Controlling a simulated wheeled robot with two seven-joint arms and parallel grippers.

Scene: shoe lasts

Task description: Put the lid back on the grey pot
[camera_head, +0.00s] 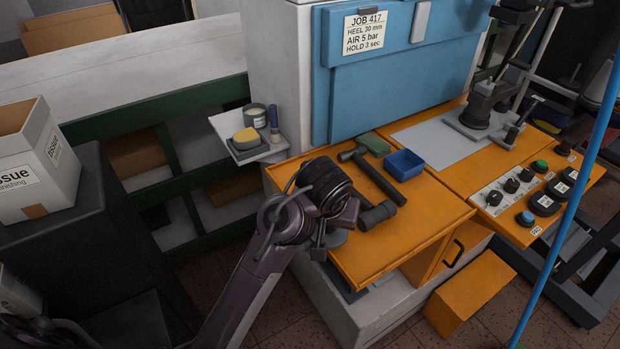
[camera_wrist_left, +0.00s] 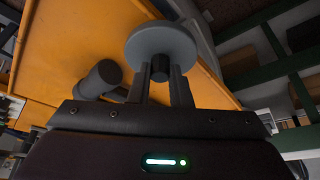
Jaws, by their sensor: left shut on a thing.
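The grey pot (camera_head: 256,117) stands open on a small white side shelf (camera_head: 250,153) left of the blue panel, with pale contents showing. The lid is a round grey disc (camera_wrist_left: 160,45) with a dark knob. My left gripper (camera_wrist_left: 160,78) is shut on the knob, the disc beyond its fingertips. In the head view the lid (camera_head: 336,239) shows partly behind my left gripper (camera_head: 320,247), at the left edge of the orange bench top. I cannot tell its height above the bench. The pot is farther back and left of the gripper. My right gripper is out of view.
The orange bench (camera_head: 420,232) holds a hammer (camera_head: 378,178), a dark cylindrical tool (camera_head: 377,215), a green brush (camera_head: 374,144) and a blue tray (camera_head: 405,165).

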